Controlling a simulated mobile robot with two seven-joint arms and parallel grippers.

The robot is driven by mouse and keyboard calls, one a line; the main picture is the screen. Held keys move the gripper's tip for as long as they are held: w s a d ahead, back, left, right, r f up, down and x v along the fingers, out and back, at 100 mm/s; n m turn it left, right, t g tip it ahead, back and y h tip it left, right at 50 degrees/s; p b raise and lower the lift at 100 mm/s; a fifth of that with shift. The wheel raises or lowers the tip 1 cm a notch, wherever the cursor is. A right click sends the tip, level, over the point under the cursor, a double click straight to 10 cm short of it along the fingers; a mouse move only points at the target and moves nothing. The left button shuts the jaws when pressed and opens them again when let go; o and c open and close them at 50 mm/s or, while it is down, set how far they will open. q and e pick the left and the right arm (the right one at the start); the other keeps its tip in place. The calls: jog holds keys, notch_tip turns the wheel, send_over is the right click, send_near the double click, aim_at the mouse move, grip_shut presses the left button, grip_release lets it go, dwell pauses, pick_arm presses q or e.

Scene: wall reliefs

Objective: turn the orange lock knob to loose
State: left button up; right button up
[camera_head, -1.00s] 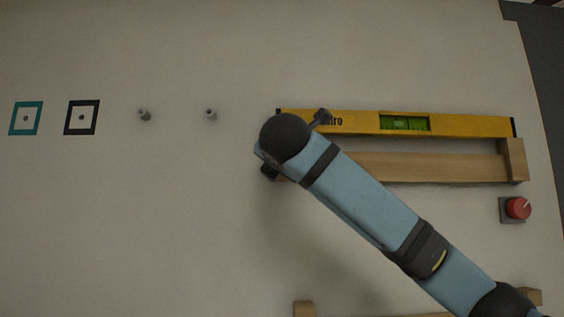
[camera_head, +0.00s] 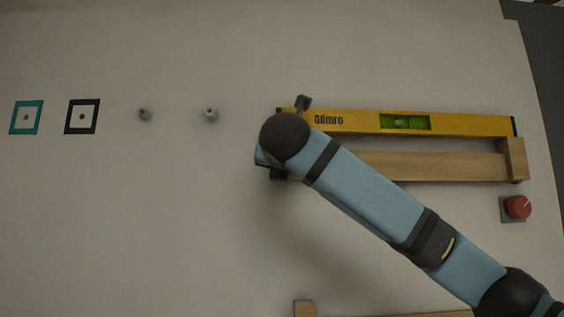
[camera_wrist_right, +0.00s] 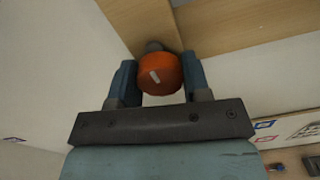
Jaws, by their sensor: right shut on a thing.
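The orange lock knob (camera_wrist_right: 161,80) shows in the right wrist view, a round orange knob with a short white mark, tilted a little in that view. It sits at a wooden part (camera_wrist_right: 215,22). My right gripper (camera_wrist_right: 159,70) is shut on the knob, one blue finger on each side. In the head view my right arm hides the knob and the fingertips, at the left end of the yellow level (camera_head: 350,121) and the wooden rail (camera_head: 430,167). My left gripper is not in view.
A red knob (camera_head: 518,207) on a grey plate is at the right of the wall. Two grey pegs (camera_head: 211,114), a black square (camera_head: 82,116) and a teal square (camera_head: 26,118) are at the left. The wall below them is clear.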

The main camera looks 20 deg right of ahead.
jog(key=shift+f, duration=0.2)
jog(key=o, duration=0.8)
jog(key=shift+o, duration=0.6)
jog(key=shift+r, duration=0.15)
jog(key=shift+s, duration=0.1)
jog(key=b+v, duration=0.4)
jog(key=v, duration=0.9)
jog(key=shift+s+a+b, duration=0.15)
jog(key=shift+s+b, duration=0.2)
jog(key=shift+b, duration=0.05)
